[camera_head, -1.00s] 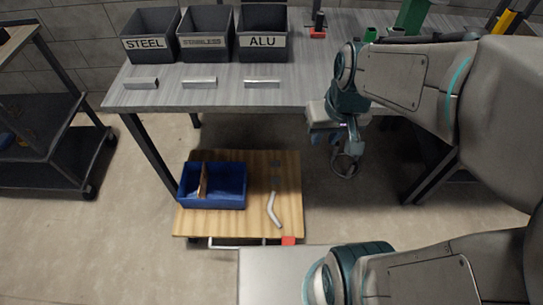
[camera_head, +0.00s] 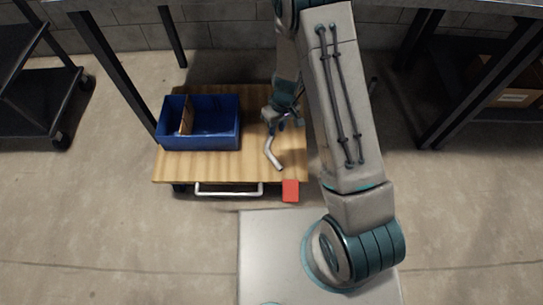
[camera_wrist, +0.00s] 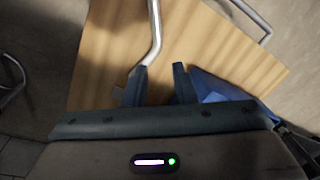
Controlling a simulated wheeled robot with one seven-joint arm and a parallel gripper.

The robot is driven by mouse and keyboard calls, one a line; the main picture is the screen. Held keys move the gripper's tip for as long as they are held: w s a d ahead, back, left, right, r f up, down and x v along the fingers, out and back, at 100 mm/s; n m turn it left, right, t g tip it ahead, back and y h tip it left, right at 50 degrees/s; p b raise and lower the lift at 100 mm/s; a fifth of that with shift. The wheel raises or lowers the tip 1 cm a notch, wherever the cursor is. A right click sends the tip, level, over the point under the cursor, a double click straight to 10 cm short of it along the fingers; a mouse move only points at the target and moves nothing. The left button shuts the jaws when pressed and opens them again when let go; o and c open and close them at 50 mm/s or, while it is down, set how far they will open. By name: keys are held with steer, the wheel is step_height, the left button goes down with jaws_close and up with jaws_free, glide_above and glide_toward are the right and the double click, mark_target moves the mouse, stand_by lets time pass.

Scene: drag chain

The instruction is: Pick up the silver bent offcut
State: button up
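The silver bent offcut (camera_head: 272,153) lies on the wooden top of the low cart (camera_head: 215,168), right of the blue bin (camera_head: 225,139). My gripper (camera_head: 277,118) is low over the cart, at the offcut's far end. In the wrist view, the offcut (camera_wrist: 155,32) runs from the top edge down to my left fingertip, where its end is partly hidden. My gripper (camera_wrist: 160,70) is open, its two fingers apart with bare wood showing between them. I cannot tell whether the left finger touches the offcut.
The blue bin stands close to the gripper and also shows by the right finger in the wrist view (camera_wrist: 215,88); a brown piece (camera_head: 187,116) is inside it. A red block (camera_head: 290,190) sits at the cart's front right corner, near the metal handle (camera_head: 228,190). Table legs stand behind.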

steer(key=b, duration=0.4)
glide_above(273, 158)
steer(key=f, duration=1.2)
steer(key=shift+w+d+f, duration=0.2)
steer(key=shift+w+f, duration=0.05)
steer(key=shift+w, duration=0.1)
steer(key=shift+s+a+f+b, duration=0.15)
steer(key=shift+f+b, duration=0.6)
steer(key=shift+f, duration=0.55)
steer(key=shift+s+d+f+b, duration=0.15)
steer(key=shift+f+b, duration=0.6)
steer(key=shift+f, duration=0.55)
steer(key=shift+a, duration=0.1)
jaws_close()
